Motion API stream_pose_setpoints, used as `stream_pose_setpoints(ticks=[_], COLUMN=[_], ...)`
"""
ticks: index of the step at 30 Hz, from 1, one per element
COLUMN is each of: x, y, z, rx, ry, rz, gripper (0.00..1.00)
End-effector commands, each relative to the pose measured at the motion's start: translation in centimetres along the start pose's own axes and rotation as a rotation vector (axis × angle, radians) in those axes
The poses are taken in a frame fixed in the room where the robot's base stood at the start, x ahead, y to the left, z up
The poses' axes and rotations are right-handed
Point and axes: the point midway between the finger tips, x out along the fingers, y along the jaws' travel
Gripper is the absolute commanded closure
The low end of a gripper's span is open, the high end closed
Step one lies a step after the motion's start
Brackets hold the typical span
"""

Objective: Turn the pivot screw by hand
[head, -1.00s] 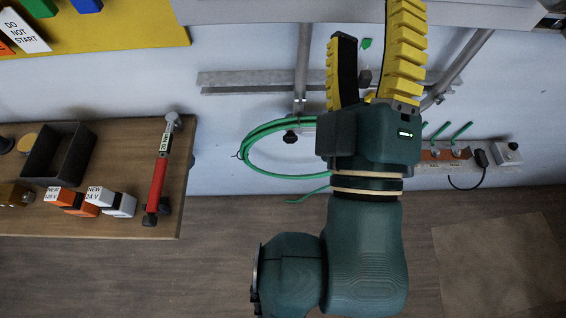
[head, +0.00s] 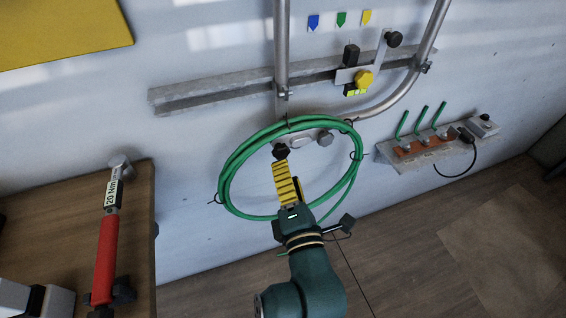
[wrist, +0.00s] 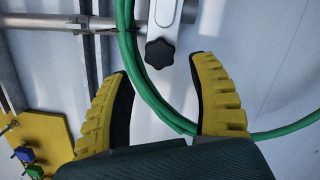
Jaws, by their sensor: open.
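A black star-shaped knob (wrist: 159,54), which looks like the pivot screw, sits at the lower end of a light metal lever plate in the wrist view. In the head view the knob (head: 281,151) shows at the left end of a short plate, inside the green hose loop. My gripper (wrist: 162,70) is open, with its yellow ribbed fingers on either side of the line to the knob. The knob appears just beyond the fingertips, with nothing between them. In the head view my gripper (head: 286,172) is just below the knob; one finger partly hides the other.
A coiled green hose (head: 232,160) hangs around the knob and passes close by the fingers. A vertical pipe (head: 282,50) and a rail (head: 210,92) run above. Another black knob (head: 394,39) is at upper right. A workbench (head: 140,215) with a red-handled torque wrench (head: 105,255) stands left.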

Motion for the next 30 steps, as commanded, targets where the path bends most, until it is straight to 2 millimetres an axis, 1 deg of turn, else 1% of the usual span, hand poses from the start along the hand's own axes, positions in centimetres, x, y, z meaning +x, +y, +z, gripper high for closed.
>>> stream_pose_setpoints(ticks=[3,14,21,30], x=[1.6,5.9,6.0,6.1], y=[0.1,0.2,-0.1,0.1], z=[0.0,0.1,0.0,0.1], rx=[0.000,0.000,-0.001,0.000], ry=[0.001,0.000,-0.001,-0.001], rz=[0.000,0.000,0.000,0.000], gripper=[0.40,0.40,0.40,0.40])
